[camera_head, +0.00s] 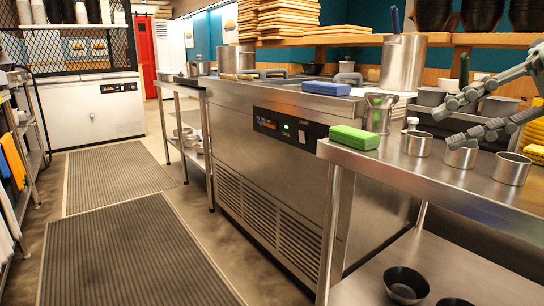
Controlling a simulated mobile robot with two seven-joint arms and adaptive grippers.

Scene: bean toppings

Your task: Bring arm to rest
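My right gripper (424,131) comes in from the right edge, above the right end of the steel side table (430,182). Its two grey jointed fingers are spread apart, with nothing seen between them. The lower finger passes in front of or just over small steel cups: a left one (417,145), a middle one (461,156) and a right one (511,169). I cannot tell whether it touches them. The rest of my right arm is outside the picture. My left gripper and arm are not in view.
A green sponge (354,137) and a steel cup-shaped vessel (379,114) stand left of the gripper. Dark bowls (406,284) sit on the lower shelf. A steel counter unit (270,160) stands behind. The floor with grey mats (125,255) is clear at left.

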